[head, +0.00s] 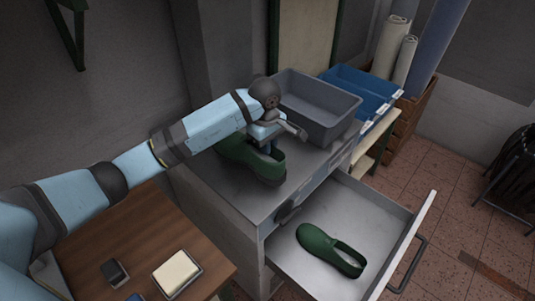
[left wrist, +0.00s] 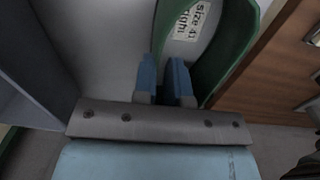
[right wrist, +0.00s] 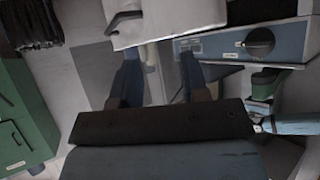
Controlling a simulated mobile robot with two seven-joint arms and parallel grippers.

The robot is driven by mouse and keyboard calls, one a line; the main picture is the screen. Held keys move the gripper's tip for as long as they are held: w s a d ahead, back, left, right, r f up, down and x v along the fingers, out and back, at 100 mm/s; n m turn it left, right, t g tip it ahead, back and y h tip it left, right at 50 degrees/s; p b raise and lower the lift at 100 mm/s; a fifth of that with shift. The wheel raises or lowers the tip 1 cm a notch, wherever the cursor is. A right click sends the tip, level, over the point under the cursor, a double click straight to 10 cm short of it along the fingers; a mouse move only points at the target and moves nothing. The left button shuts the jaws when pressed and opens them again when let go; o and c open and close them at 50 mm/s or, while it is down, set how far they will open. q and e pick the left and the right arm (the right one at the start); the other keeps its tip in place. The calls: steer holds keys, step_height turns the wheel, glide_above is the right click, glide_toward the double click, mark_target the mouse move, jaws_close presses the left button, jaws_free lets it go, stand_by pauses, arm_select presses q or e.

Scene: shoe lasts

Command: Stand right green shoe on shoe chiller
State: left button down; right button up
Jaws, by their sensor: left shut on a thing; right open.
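The right green shoe (head: 236,153) is on the grey metal top of the shoe chiller (head: 228,186), sole down as far as I can see. My left gripper (head: 264,143) is shut on the shoe's rim near its opening. In the left wrist view my left gripper (left wrist: 163,75) has the green rim between its blue fingers, and a label inside the shoe (left wrist: 222,75) reads "size 41 right". A second green shoe (head: 318,245) lies in the open drawer (head: 375,220). My right gripper (right wrist: 160,80) is open and empty in the right wrist view, facing the chiller's front and knob (right wrist: 260,42).
A grey bin (head: 318,105) stands behind the shoe on the chiller top. Blue bins (head: 362,92) are beyond it. The open drawer juts out at the front right. A wooden table (head: 125,240) with small pads is at the lower left.

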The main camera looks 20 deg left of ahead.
arm_select(q)
step_height(320, 180, down, 4)
steer(key=shift+f, duration=0.15)
steer(key=c, duration=1.2)
jaws_free()
steer(key=shift+o, duration=0.2)
step_height(320, 180, up, 12)
steer(key=b, duration=0.1)
steer(key=shift+s+a, duration=0.15)
steer(key=shift+s, duration=0.15)
